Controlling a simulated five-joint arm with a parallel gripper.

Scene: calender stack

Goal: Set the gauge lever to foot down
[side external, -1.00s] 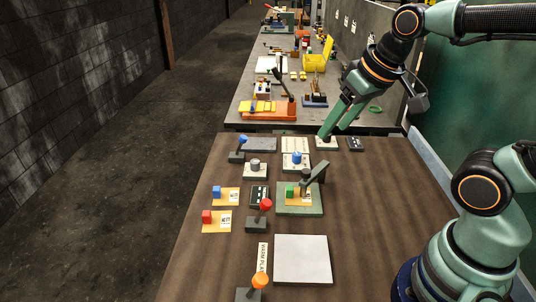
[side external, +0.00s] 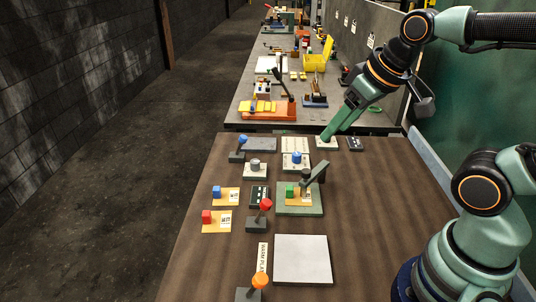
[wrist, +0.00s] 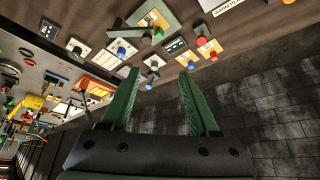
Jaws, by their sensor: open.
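I cannot tell for sure which lever is the gauge lever. A green-based device (side external: 287,210) with a dark angled arm (side external: 313,177) stands mid-table; a green block on an orange card lies on its base. Lever sticks with coloured knobs stand nearby: red (side external: 265,204), orange (side external: 259,281) and blue (side external: 243,139). My gripper (side external: 325,138) is at the table's far edge, above or in front of a small white plate (side external: 331,147), apart from the levers. In the wrist view my gripper (wrist: 160,95) is open with nothing between its fingers.
A grey knob (side external: 255,164) and a blue knob (side external: 297,158) stand behind the green device. A pale square plate (side external: 302,259) lies in front.

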